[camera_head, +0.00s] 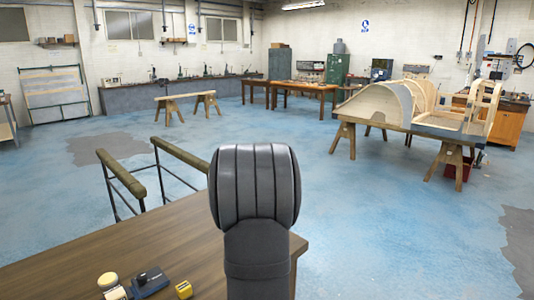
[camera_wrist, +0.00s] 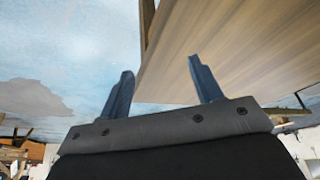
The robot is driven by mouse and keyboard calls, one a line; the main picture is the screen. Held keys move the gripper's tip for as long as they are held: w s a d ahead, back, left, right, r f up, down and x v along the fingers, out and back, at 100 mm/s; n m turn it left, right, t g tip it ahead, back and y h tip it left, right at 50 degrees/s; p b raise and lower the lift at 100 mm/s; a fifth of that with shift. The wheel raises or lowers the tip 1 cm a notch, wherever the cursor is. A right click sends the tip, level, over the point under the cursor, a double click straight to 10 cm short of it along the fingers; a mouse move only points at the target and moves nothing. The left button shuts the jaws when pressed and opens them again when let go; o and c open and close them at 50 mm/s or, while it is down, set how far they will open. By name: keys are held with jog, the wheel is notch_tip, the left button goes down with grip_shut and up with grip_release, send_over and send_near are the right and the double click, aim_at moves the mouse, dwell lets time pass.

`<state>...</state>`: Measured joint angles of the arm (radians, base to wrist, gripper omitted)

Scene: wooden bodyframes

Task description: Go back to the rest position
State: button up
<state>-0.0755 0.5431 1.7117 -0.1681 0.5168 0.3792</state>
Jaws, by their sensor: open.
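My gripper (camera_wrist: 162,88) shows in the wrist view with its two blue-grey fingers spread apart and nothing between them. The wooden table (camera_wrist: 235,45) and the blue floor lie beyond the fingertips there. In the head view a dark grey link of my arm stands upright in front of the table (camera_head: 215,235), and the gripper itself cannot be made out.
On the table's near left are a cream round-topped item (camera_head: 108,281), a blue and black item (camera_head: 150,281) and a small yellow block (camera_head: 184,290). A wooden bodyframe (camera_head: 385,105) on trestles is at right. Blue floor between is open.

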jog(key=shift+s+d+f, duration=0.25)
jog(key=shift+d+f, duration=0.05)
jog(key=shift+f, duration=0.3)
jog(key=shift+s+d+f, duration=0.25)
jog(key=shift+d+f, duration=0.05)
jog(key=shift+f, duration=0.3)
jog(key=w+a+r+n, duration=0.1)
jog(key=a+r, duration=0.2)
jog(key=a, duration=0.5)
jog(key=a+r+n+y, duration=0.1)
jog(key=a+r+n, duration=0.1)
jog(key=a, duration=0.7)
jog(key=shift+w+a+r, duration=0.3)
jog(key=shift+w+r, duration=0.05)
jog(key=shift+r, duration=0.4)
jog(key=shift+d, duration=0.1)
